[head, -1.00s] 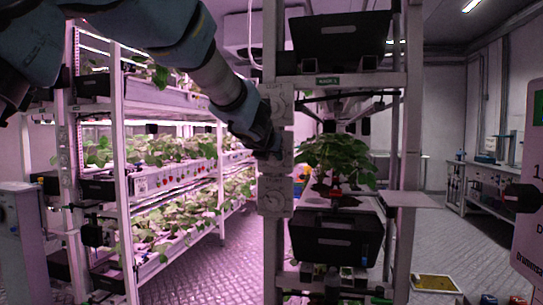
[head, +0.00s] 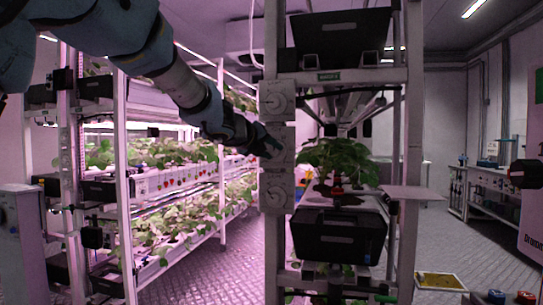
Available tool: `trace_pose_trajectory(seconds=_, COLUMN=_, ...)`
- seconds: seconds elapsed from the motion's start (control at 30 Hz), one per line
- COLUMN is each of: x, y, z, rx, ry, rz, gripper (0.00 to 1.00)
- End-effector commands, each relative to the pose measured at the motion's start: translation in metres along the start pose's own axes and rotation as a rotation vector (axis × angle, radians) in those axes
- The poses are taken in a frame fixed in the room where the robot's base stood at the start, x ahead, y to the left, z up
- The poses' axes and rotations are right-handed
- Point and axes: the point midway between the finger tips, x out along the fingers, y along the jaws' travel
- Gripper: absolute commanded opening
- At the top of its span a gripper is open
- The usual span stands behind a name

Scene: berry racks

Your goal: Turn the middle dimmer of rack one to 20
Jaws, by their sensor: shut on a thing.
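Three pale dimmer boxes are stacked on the near upright of the rack in the middle of the head view.
A planted rack (head: 124,190) stands to the left. A yellow tray (head: 440,281) lies on the floor at right, where the aisle is open.

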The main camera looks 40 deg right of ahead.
Motion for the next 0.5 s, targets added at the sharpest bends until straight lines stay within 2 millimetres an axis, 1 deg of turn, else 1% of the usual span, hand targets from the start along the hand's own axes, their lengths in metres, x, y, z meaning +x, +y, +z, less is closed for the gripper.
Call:
trace_pose_trajectory(seconds=0.03, x=0.0006, y=0.0040, z=-0.0011, rx=-0.044, ry=-0.002, rz=-0.016, gripper=0.00)
trace_pose_trajectory(seconds=0.5, x=0.0017, y=0.0080, z=-0.0037, rx=-0.455, ry=-0.002, rz=-0.188, gripper=0.00)
